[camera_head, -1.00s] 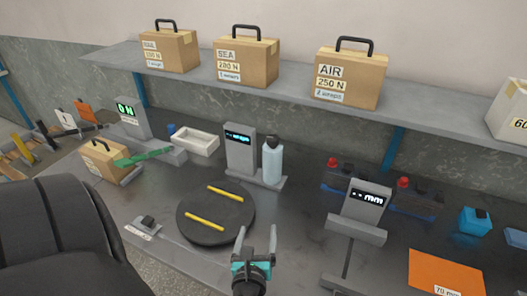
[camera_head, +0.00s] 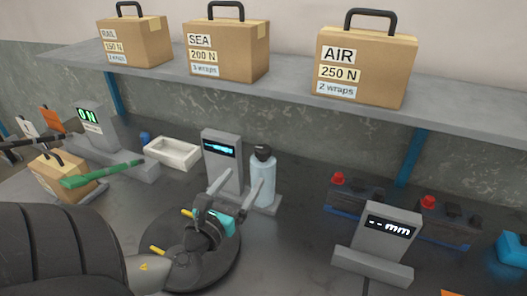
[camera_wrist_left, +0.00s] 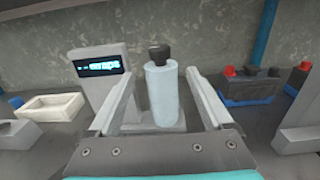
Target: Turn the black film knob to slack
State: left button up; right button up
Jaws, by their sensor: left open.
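The black film knob (camera_head: 263,152) sits on top of an upright pale blue film roll (camera_head: 262,180), beside a grey post with a lit display (camera_head: 221,160). In the left wrist view the knob (camera_wrist_left: 159,54) stands near the middle, above the film roll (camera_wrist_left: 161,92). My left gripper (camera_head: 243,180) is open and empty, over the turntable and in front of the roll. In the left wrist view its two fingers (camera_wrist_left: 158,80) frame the roll from either side, with the knob beyond and above the tips. Contact is not visible. My right gripper is not in view.
A dark round turntable (camera_head: 225,270) with yellow strips lies under my left gripper. A white tray (camera_head: 172,153) is left of the post. A grey "mm" gauge (camera_head: 388,235) and batteries (camera_head: 355,192) stand right. The shelf (camera_head: 290,96) holds labelled boxes above.

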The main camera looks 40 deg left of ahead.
aim_at(260, 157)
pick_arm(q)
jog(key=b+x, duration=0.1)
jog(key=x, duration=1)
jog(key=shift+f, duration=0.15)
jog(key=shift+x, duration=0.9)
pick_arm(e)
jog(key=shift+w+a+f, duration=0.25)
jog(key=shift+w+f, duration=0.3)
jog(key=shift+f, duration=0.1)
pick_arm(q)
grip_shut()
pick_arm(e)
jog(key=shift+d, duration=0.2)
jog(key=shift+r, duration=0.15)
